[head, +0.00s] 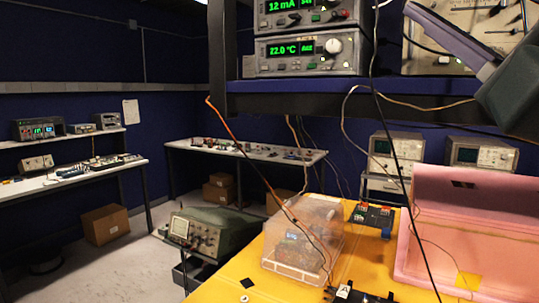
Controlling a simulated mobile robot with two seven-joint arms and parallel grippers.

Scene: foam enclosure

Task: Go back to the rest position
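A pink foam enclosure (470,245) stands at the right of the yellow work surface (230,285), with a small yellow square on it. A clear plastic box (305,235) sits left of it, with contents that are hard to make out. A dark part (510,95) and a long purple-grey part (452,38) come in at the upper right, high above the foam. They look like my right arm and its end, cut off by the picture edge. I cannot make out a pair of fingertips or anything held. My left gripper is not in view.
A shelf (330,103) with instruments overhangs the bench, and thin cables hang down from it. A small black board (372,215) lies behind the clear box. A black device (355,295) is at the front edge. Open floor (130,265) lies at the left.

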